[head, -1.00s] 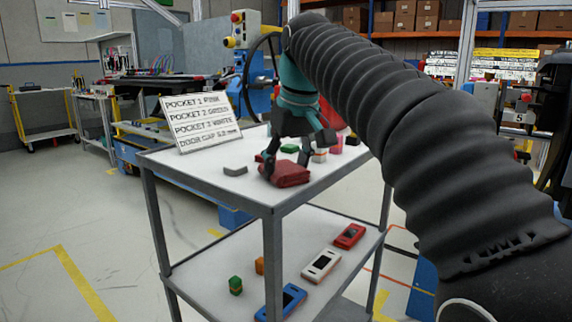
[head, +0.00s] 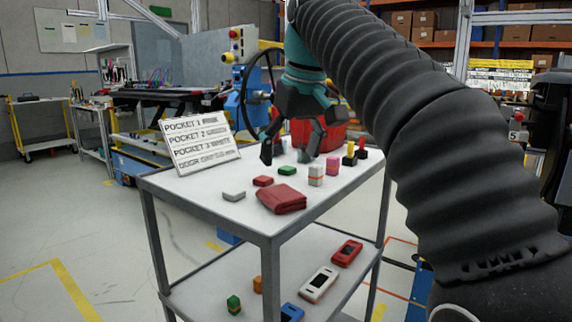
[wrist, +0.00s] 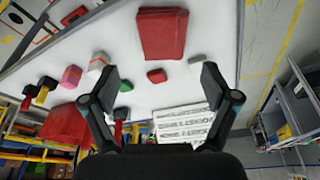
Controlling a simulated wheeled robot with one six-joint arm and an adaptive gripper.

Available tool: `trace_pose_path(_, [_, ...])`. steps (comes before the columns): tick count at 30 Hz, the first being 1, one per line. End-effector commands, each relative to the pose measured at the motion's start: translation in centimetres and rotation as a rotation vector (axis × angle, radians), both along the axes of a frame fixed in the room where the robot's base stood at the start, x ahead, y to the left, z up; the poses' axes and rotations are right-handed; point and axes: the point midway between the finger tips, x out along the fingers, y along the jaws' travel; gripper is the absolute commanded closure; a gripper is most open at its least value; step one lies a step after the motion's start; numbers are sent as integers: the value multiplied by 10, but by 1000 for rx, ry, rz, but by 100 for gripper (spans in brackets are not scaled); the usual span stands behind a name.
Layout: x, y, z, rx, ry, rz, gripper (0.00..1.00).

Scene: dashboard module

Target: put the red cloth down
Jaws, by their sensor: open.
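The red cloth (head: 281,199), a folded dark red pad, lies flat on the white top of the cart near its front edge. It also shows in the wrist view (wrist: 162,35), at the top middle. My gripper (head: 291,160) is open and empty above the cart top, behind and above the cloth, apart from it.
On the cart top (head: 218,210) are a grey block (head: 234,196), a small red block (head: 263,181), a green block (head: 287,171), a white block (head: 316,175), a pink block (head: 333,166), a red bin (head: 318,138) and a pocket sign (head: 201,146). Handheld devices (head: 319,285) lie on the lower shelf.

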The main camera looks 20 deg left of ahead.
Motion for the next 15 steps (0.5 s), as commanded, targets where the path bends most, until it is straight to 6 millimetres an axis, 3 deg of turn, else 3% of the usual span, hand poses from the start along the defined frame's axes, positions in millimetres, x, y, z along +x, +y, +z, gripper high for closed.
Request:
trace_pose_path(1, [-1,-1,12,1,-1,0,13])
trace_pose_path(6, [-5,-6,29,0,0,0,13])
trace_pose_path(15, [-7,-7,34,0,0,0,13])
